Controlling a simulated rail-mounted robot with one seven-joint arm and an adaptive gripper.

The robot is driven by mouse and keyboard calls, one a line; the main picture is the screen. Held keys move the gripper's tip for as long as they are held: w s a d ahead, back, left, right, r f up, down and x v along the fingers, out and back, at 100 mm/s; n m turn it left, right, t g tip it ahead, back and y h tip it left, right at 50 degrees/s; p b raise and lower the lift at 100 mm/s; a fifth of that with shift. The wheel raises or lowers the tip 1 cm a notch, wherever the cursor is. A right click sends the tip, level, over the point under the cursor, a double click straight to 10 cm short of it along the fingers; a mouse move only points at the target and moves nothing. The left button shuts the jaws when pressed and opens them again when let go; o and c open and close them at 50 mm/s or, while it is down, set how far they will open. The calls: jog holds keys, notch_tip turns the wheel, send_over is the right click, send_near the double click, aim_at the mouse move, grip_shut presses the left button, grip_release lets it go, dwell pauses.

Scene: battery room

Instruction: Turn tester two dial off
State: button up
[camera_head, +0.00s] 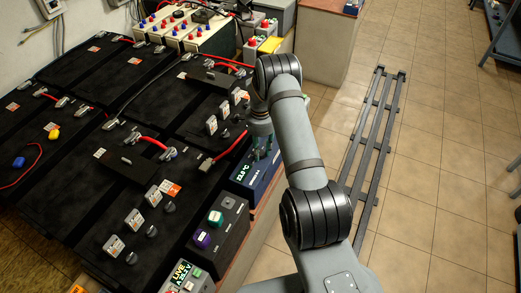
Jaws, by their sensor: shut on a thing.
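My gripper (262,150) points down at the front right edge of the battery bench, at the upper part of a dark blue instrument box (242,184) with a lit display (242,171). Its fingers are small and dark here, shut on what appears to be a dial on this box. The dial is hidden by the fingers and wrist, so its setting cannot be read. I cannot read a label marking which tester this is.
A black box with green and purple buttons (216,232) and a box with a lit "LIVE" display (187,276) stand nearer. Black batteries (60,170) with cables fill the bench. A dark floor rail (385,130) runs right of my arm; tiled floor beyond is clear.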

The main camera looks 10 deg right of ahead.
jog(key=shift+c, duration=1.4)
jog(key=shift+n, duration=0.3)
jog(key=shift+f+n+b, duration=0.15)
jog(key=shift+n+b, duration=0.95)
jog(key=shift+n, duration=0.1)
jog(key=n+b, duration=0.2)
jog(key=n, duration=0.4)
jog(key=n+b, duration=0.1)
jog(key=n, duration=0.4)
jog(key=shift+n, duration=0.4)
jog(key=n, duration=0.5)
jog(key=o, duration=1.1)
